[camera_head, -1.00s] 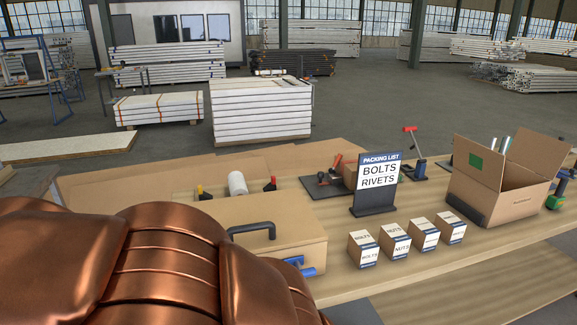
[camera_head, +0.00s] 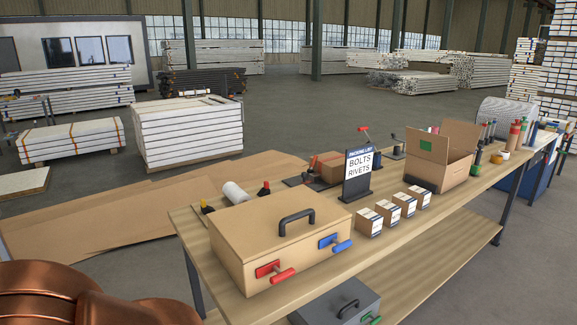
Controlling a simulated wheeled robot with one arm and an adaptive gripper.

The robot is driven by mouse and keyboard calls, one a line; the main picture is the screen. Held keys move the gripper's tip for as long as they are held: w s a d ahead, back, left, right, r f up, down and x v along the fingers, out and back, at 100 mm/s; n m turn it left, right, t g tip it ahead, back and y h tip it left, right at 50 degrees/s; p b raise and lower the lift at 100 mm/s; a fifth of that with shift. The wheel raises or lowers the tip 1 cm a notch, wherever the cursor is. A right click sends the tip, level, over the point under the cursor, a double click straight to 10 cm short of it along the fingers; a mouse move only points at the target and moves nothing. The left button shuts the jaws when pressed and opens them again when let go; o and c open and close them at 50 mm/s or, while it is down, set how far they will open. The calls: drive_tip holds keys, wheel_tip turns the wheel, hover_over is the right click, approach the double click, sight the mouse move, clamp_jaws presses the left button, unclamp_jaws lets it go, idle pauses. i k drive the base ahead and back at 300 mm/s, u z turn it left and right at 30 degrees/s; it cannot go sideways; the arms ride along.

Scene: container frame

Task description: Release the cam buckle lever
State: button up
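I cannot pick out a cam buckle lever for certain. A tan lidded box (camera_head: 240,254) with a black handle (camera_head: 297,222) stands on the near end of the workbench. Its front carries a red lever latch (camera_head: 274,272) at left and a blue lever latch (camera_head: 335,244) at right. A white bundle (camera_head: 70,140) on the floor at left is bound with orange straps; no buckle can be made out on it. My gripper is not in view; only copper-coloured parts of my arm show at the lower left.
The wooden workbench (camera_head: 455,195) runs to the upper right. It bears a packing list sign (camera_head: 358,175), several small cartons (camera_head: 369,222) and an open carton (camera_head: 438,158). A grey case (camera_head: 338,302) sits below. Flat boards (camera_head: 100,210) lie behind the bench. Open floor shows at lower right.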

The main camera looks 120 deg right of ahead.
sight(309, 171)
drive_tip(key=z, duration=2.05)
drive_tip(key=i, duration=1.15)
drive_tip(key=z, duration=1.1)
drive_tip(key=i, duration=0.6)
